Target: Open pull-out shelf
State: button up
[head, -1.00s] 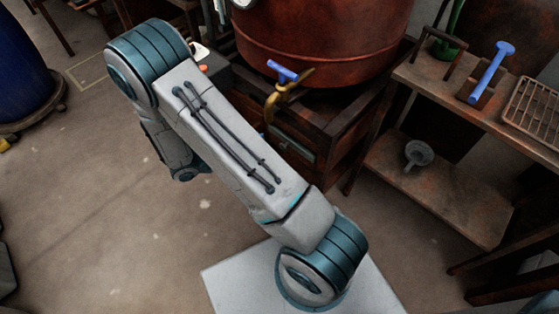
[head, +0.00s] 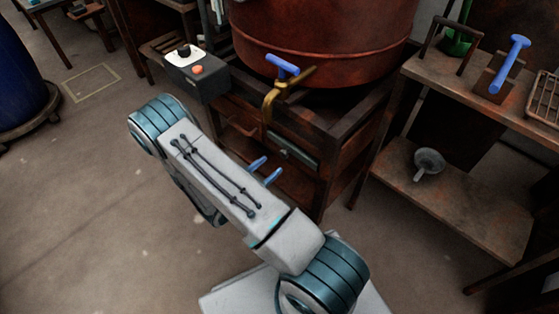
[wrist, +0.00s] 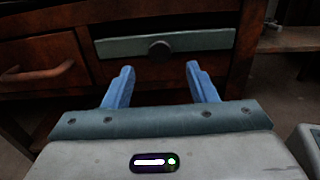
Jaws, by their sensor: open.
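The pull-out shelf (head: 293,152) has a narrow grey-green front set in the dark wooden stand under the red vat. In the wrist view its front (wrist: 205,41) lies straight ahead, with a round dark knob (wrist: 160,50) at its middle. It looks flush with the frame. My gripper (head: 265,170) is in front of the stand, partly behind my arm in the head view. Its two blue fingers (wrist: 160,82) are apart with nothing between them. In the wrist view the knob appears just beyond and between the fingertips, apart from them.
A wooden drawer with a bar handle (wrist: 40,73) is left of the shelf. A brass tap (head: 275,95) with a blue lever hangs above it. A control box (head: 200,78) is at the stand's left corner. A side table (head: 470,88) stands right.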

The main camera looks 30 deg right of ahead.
aim_at(282, 156)
jog(key=b+x, duration=0.1)
jog(key=x, duration=0.5)
grip_shut()
jog(key=shift+s+a, duration=0.1)
jog(key=shift+a, duration=0.05)
